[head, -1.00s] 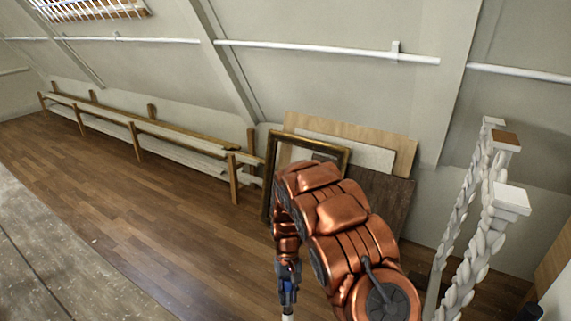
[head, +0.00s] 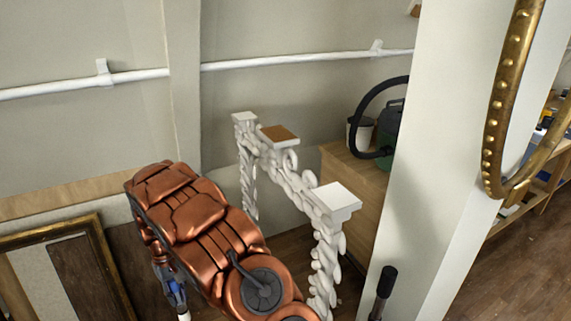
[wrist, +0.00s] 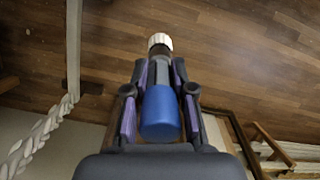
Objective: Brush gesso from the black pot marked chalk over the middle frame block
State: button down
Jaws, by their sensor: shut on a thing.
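My gripper (head: 173,287) hangs at the lower left in the head view, below my copper arm. In the wrist view my gripper (wrist: 160,75) is shut on a brush (wrist: 161,113) with a blue handle and a pale tip, which points away over the floor. The white carved console frame (head: 290,180) stands right of my arm. Its middle block (head: 278,134) has a bare brown top, between two white-topped blocks. My gripper is apart from the frame, to its left. No black pot marked chalk shows in these views.
A gilt picture frame (head: 100,250) and boards lean at the left. A wooden cabinet (head: 352,180) stands behind the console, with a green vacuum (head: 392,130) on it. A pale pillar (head: 432,130) and a round gilt frame (head: 492,120) are at the right.

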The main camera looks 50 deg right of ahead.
jog(key=w+d+r+m+t+h+p, duration=0.1)
jog(key=w+d+r+t, duration=0.25)
jog(key=d+r, duration=0.75)
jog(key=w+d+r+t+p, duration=0.15)
jog(key=w+d+r, duration=0.35)
jog(key=d+r, duration=0.7)
jog(key=s+d+r+t, duration=0.1)
jog(key=s+d+r, duration=0.3)
jog(key=r, duration=0.5)
jog(key=s+d+r+t+h, duration=0.1)
jog(key=s+d+r+t, duration=0.1)
jog(key=s+d+r, duration=0.2)
jog(key=s+d+r+m+t+h, duration=0.1)
jog(key=s+d+r, duration=0.3)
jog(key=d+r, duration=0.5)
jog(key=shift+s+r+b, duration=0.15)
jog(key=shift+r+b, duration=0.15)
jog(key=shift+r, duration=2.15)
